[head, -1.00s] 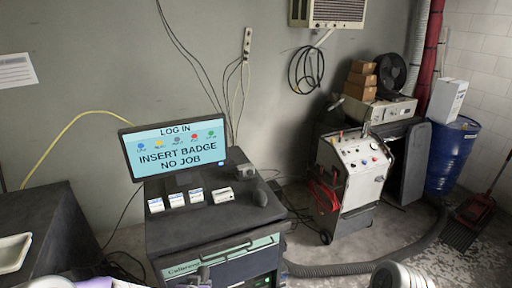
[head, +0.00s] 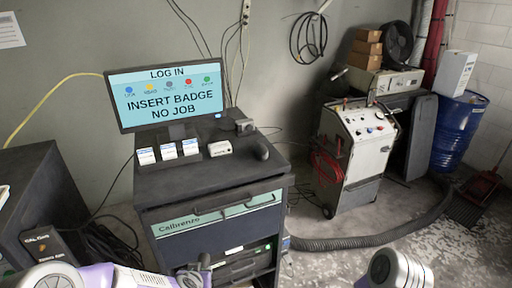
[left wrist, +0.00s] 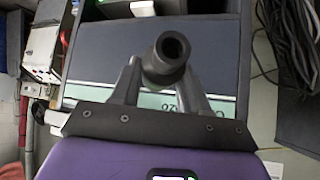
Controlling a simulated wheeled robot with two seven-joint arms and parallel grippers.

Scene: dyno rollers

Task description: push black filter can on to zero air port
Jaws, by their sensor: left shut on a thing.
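The black filter can (left wrist: 170,58) is a dark cylinder with a round open end facing the wrist camera. My left gripper (left wrist: 160,82) is shut on it, with one finger on each side. In the head view my left gripper (head: 197,270) is at the bottom, in front of the dark cabinet (head: 165,214) with the "Calibrenze"-like label strip; the can is hard to make out there. I cannot pick out the zero air port in either view. My right gripper is out of view; only part of my right arm shows at bottom right.
A monitor (head: 165,97) reading "INSERT BADGE NO JOB" and several small white boxes stand on the cabinet. A white wheeled machine (head: 356,145), a blue barrel (head: 459,133) and a grey hose (head: 380,236) are to the right. A dark bench is at left.

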